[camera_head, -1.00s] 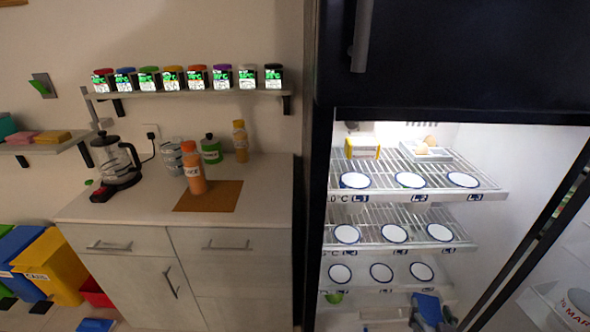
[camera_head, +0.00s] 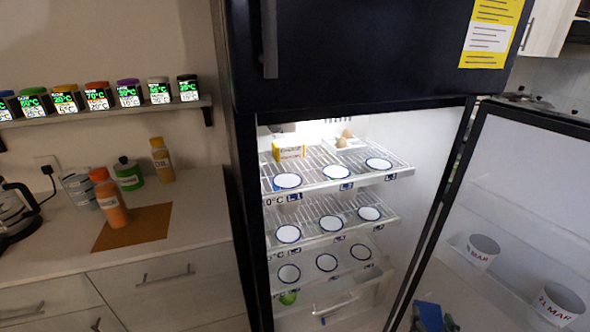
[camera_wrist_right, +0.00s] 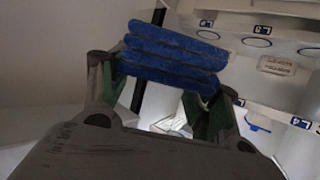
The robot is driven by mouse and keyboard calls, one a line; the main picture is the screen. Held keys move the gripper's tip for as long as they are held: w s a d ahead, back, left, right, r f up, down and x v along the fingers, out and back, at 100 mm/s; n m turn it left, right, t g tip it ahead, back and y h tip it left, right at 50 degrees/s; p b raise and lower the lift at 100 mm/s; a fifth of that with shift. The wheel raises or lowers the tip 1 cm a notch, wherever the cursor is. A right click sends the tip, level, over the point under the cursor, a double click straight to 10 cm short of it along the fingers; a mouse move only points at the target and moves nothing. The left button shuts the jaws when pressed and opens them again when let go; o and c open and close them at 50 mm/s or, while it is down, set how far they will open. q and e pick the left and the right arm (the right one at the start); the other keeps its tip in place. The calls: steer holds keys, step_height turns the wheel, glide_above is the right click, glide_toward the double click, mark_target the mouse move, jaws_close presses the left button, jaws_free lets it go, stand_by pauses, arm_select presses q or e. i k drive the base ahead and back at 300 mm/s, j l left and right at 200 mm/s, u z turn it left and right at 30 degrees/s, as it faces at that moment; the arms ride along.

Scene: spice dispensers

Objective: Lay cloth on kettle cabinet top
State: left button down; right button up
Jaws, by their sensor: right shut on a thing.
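My right gripper (camera_wrist_right: 168,80) is shut on a folded blue cloth (camera_wrist_right: 172,48), held between its two fingers in the right wrist view. In the head view the blue cloth (camera_head: 430,315) shows at the bottom edge, in front of the open fridge; little of the gripper can be made out there. The kettle cabinet top (camera_head: 205,222) is at the left, with the kettle (camera_head: 14,212) cut off by the left edge. My left gripper is not in view.
Jars line a wall shelf (camera_head: 100,117).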

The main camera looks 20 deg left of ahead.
mark_target(193, 214)
steer(key=k+j+z, duration=0.1)
steer(key=z, duration=1.05)
steer(key=k+j+z, duration=0.1)
steer(key=k+z, duration=0.15)
steer(key=k+u, duration=0.3)
steer(key=u, duration=0.4)
steer(key=k+u, duration=0.15)
steer(key=u, duration=0.35)
steer(key=k+j+u, duration=0.1)
steer(key=u, duration=0.4)
